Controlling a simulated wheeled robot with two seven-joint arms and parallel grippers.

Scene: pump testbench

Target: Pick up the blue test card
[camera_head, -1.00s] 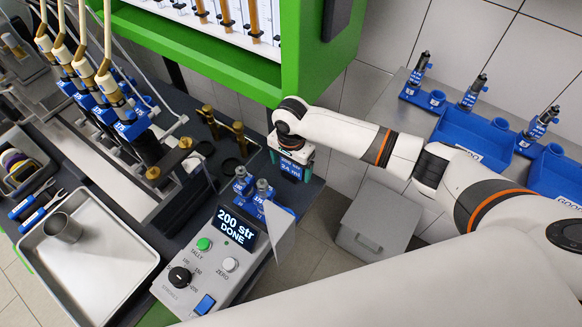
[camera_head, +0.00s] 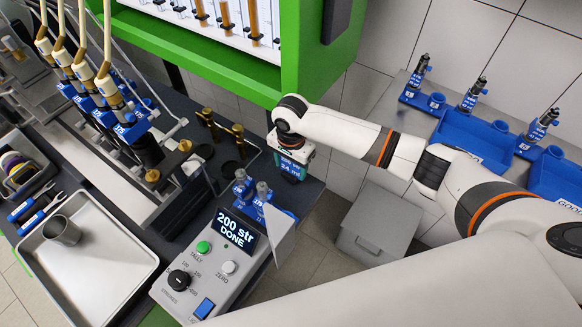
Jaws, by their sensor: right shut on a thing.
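My right gripper (camera_head: 291,152) is at the back right corner of the dark bench, behind the grey console. It points down and is shut on the blue test card (camera_head: 289,169). A small blue face with white lettering, seemingly "24 ml", shows just below the gripper. The fingers and the upper part of the card are mostly hidden. I cannot tell whether the card is clear of the bench. My left gripper is not in view.
The grey console (camera_head: 212,265) reads "200 str DONE". Two small blue pump units (camera_head: 252,192) stand behind it, close to my gripper. The green cabinet (camera_head: 290,80) rises behind. A metal tray (camera_head: 95,270) is at left. Blue bins (camera_head: 470,140) stand at right.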

